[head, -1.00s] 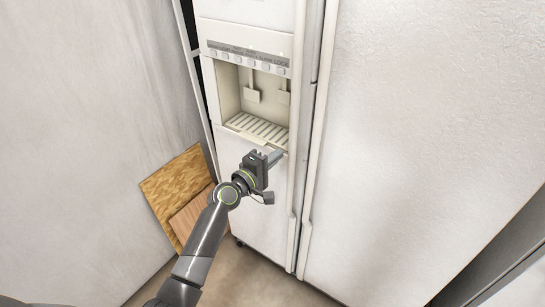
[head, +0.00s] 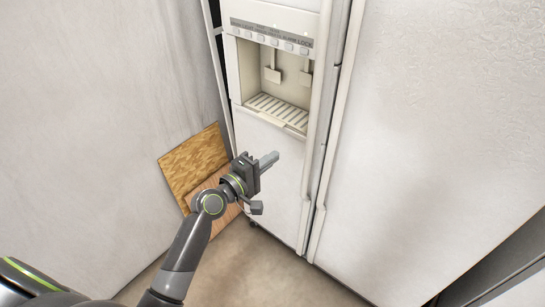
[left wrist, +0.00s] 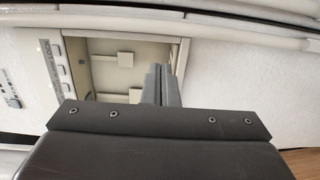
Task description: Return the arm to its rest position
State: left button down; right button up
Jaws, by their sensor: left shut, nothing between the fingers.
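My left gripper (head: 268,160) is in front of the white fridge's left door, below and left of the dispenser recess. Its fingers are together and hold nothing. In the left wrist view the closed fingers (left wrist: 161,84) stand in the middle, with the dispenser recess (left wrist: 112,62) behind them. My left arm (head: 187,250) reaches up from the lower left of the head view. My right gripper is in neither view.
The white fridge (head: 420,130) fills the middle and right, with its dispenser recess (head: 275,85) in the left door. Wooden boards (head: 193,160) lean at the left wall (head: 90,120). Bare floor (head: 240,265) shows below the fridge.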

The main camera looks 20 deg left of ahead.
pick_arm(q)
jog(key=s+a+f+m+g+y, duration=0.1)
jog(key=s+a+f+g+y, duration=0.2)
jog(key=f, duration=0.8)
jog(key=s+a+f+m+g+y+p, duration=0.1)
jog(key=s+a+f+m+g, duration=0.3)
jog(key=f, duration=0.7)
jog(key=s+a+f+n+y, duration=0.15)
jog(key=s+f, duration=0.35)
jog(key=f, duration=0.6)
jog(key=s+a+f+m+g+y, duration=0.1)
jog(key=s+f, duration=0.5)
jog(key=s, duration=0.6)
jog(key=s+a+f+m+g+y+p, duration=0.1)
jog(key=s+f+m+g, duration=0.3)
jog(key=s, duration=0.8)
jog(key=s+a+f+m+g+y, duration=0.1)
jog(key=s+f+m+g, duration=0.2)
jog(key=s+f, duration=0.5)
jog(key=s+m, duration=0.1)
jog(key=s, duration=0.4)
jog(key=shift+a+f, duration=0.15)
jog(key=shift+f, duration=0.2)
